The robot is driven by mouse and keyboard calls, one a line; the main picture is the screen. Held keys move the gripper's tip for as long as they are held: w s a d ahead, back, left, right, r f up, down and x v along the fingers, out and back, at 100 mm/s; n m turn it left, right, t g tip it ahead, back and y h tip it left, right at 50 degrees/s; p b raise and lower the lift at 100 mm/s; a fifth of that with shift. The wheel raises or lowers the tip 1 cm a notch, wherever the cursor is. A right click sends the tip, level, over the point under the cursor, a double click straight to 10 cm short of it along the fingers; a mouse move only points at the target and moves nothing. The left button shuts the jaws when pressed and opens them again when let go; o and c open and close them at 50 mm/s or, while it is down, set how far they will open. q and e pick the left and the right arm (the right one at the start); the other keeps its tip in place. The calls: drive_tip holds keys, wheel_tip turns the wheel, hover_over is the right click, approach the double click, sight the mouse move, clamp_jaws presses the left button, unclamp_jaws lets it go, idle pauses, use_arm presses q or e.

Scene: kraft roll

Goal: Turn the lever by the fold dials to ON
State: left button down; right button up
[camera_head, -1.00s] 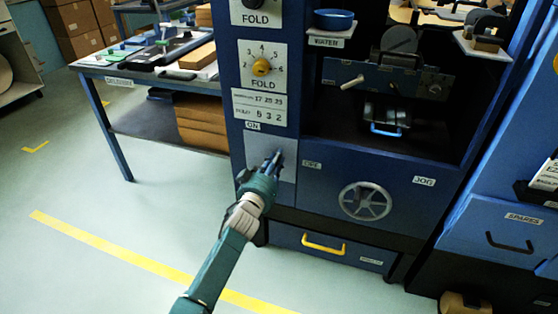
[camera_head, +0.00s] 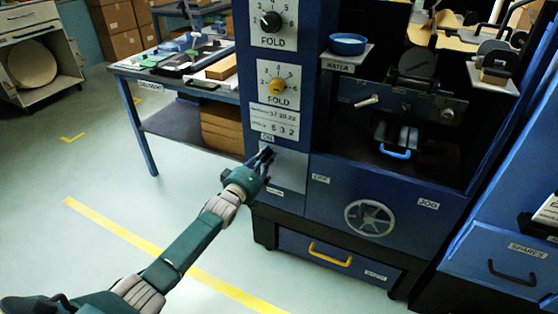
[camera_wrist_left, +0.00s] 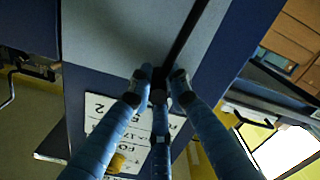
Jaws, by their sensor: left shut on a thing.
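The black fold dial (camera_head: 271,21) and the yellow fold dial (camera_head: 277,87) sit one above the other on the blue machine column. Below them is a grey lever plate (camera_head: 288,170) with a small ON label (camera_head: 267,137) above it. My left gripper (camera_head: 265,154) is at the upper left of this plate, just under the ON label. In the left wrist view its blue fingers (camera_wrist_left: 160,84) close together on the dark lever, mostly hidden between the fingertips. A small label under the plate is too small to read. My right gripper is not in view.
Right of the plate are a handwheel (camera_head: 369,217) and an open bay with a blue handle (camera_head: 395,152). A drawer with a yellow handle (camera_head: 330,254) is below. A workbench (camera_head: 150,77) stands at the left. The floor in front is clear.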

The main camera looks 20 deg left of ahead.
use_arm(q)
drive_tip(key=shift+a+n, duration=0.7)
drive_tip(key=shift+a, duration=0.05)
drive_tip(key=shift+r, duration=0.1)
drive_tip(key=c, duration=1.7)
unclamp_jaws()
drive_tip(key=shift+o, duration=0.2)
drive_tip(key=shift+a, duration=0.1)
drive_tip(key=s, duration=1.2)
drive_tip(key=shift+a, duration=0.2)
